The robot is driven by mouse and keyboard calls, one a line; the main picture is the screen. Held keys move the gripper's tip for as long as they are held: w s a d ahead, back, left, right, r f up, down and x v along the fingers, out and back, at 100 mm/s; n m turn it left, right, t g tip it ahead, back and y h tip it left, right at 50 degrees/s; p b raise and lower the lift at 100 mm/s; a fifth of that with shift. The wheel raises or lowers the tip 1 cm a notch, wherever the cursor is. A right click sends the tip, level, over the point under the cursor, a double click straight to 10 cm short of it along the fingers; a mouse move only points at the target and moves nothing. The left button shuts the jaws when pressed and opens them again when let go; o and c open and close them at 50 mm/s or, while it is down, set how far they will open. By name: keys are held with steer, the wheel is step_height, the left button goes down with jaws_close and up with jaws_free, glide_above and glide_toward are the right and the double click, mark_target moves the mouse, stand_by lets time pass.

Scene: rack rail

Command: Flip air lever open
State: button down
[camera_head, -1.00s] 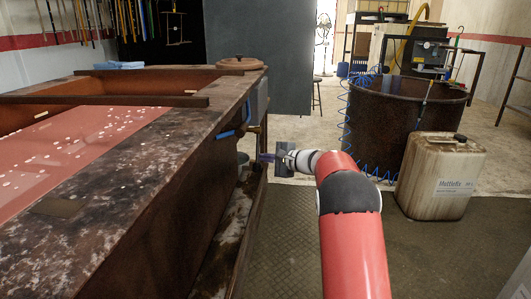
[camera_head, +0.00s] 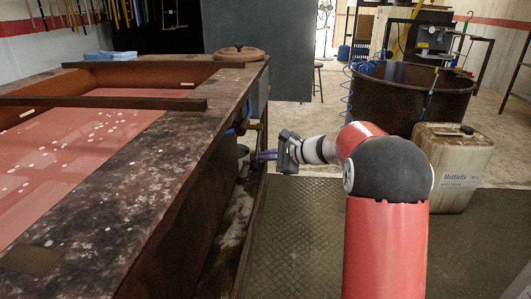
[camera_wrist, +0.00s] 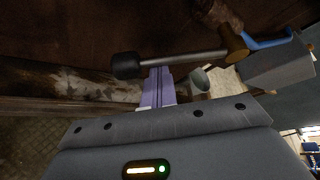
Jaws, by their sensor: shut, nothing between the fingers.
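In the wrist view, a metal rod with a black knob (camera_wrist: 127,65) runs to a brass fitting (camera_wrist: 236,46). A blue handle (camera_wrist: 268,42) sits at the fitting's right side. I cannot tell from these views which of the two is the air lever. In the head view, the blue part (camera_head: 243,128) and brass show small at the tub's right side. My gripper (camera_wrist: 159,72) has its purple fingers together and empty. Its tips overlap the rod's lower edge in the wrist view; contact is unclear. In the head view, my gripper (camera_head: 261,155) is below the brass part.
The rusty tub (camera_head: 95,190) with red liquid fills the left side, and its frame is close to my gripper. A dark round vat (camera_head: 400,95) and a dirty canister (camera_head: 452,165) stand at the right. The mat (camera_head: 310,235) has free floor.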

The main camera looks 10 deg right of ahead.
steer(key=shift+s+a+r, duration=0.1)
steer(key=shift+s+r, duration=0.2)
steer(key=shift+r, duration=0.55)
steer(key=shift+s+a+r, duration=0.15)
steer(key=shift+s+r, duration=0.15)
steer(key=shift+r, duration=0.6)
steer(key=shift+s+a+r, duration=0.1)
steer(key=shift+s+r, duration=0.2)
steer(key=shift+r, duration=0.8)
step_height(320, 180, down, 5)
steer(key=b, duration=0.4)
steer(key=s+d+r+p, duration=0.1)
steer(key=s+d+r, duration=0.2)
steer(key=d, duration=0.6)
step_height(320, 180, up, 2)
steer(key=shift+r+p, duration=0.15)
steer(key=shift+p, duration=0.15)
